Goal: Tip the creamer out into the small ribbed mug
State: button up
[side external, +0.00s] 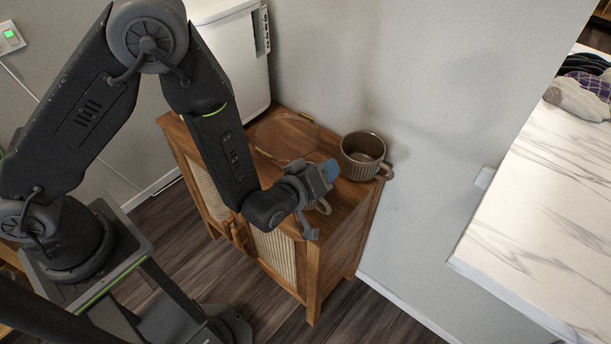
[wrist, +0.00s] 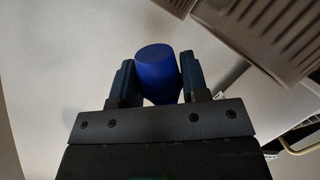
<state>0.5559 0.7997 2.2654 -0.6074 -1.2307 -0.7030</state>
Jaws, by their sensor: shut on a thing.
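My gripper (wrist: 157,78) is shut on a plain blue, cup-like thing (wrist: 157,66), which I take to be the creamer. One finger lies on each side of it, and its round blue end faces the wrist camera. In the side view my gripper (side external: 312,196) is over the cabinet's front right corner; a blue patch there may be a finger or the creamer. A brown ribbed mug (side external: 362,158) stands upright at the back right. A second, lighter ribbed mug (side external: 320,207) is mostly hidden behind my gripper. Ribbed sides also show at the wrist view's upper right. The creamer's contents are hidden.
The wooden cane cabinet (side external: 342,238) carries the mugs. A clear round tray (side external: 285,137) with yellowish handles lies behind my arm. A white appliance (side external: 228,55) stands at the back left, and a wall is close behind. A marble counter (side external: 545,190) is at right.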

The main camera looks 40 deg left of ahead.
jog(key=shift+a+r+n+h, duration=0.25)
jog(key=shift+n+h, duration=0.3)
jog(key=shift+n, duration=0.55)
jog(key=shift+a+r+n+h, duration=0.15)
jog(key=shift+n+h, duration=0.4)
jog(key=shift+n, duration=0.55)
dwell(2.5)
jog(key=shift+a+f+n+h, duration=0.4)
jog(key=shift+a+f+n, duration=0.35)
jog(key=shift+a, duration=0.1)
dwell(0.5)
jog(key=shift+d+r+m+y, duration=0.3)
jog(key=shift+d+r+m, duration=0.55)
jog(key=shift+d, duration=0.25)
jog(key=shift+a+f+y, duration=0.2)
jog(key=shift+a+y, duration=0.05)
jog(key=shift+y, duration=0.05)
jog(key=m, duration=0.2)
jog(key=m+y, duration=0.1)
jog(key=shift+d+f, duration=0.25)
jog(key=shift+d, duration=0.1)
jog(key=shift+d+f+m+y, duration=0.15)
jog(key=shift+d+m+y, duration=0.25)
jog(key=shift+m, duration=0.5)
jog(key=d+f+m+t+y, duration=0.1)
jog(key=d+f+m+y, duration=0.1)
jog(key=d+m, duration=0.4)
jog(key=shift+s+d+f, duration=0.15)
jog(key=shift+d+f, duration=0.05)
jog(key=shift+f, duration=0.2)
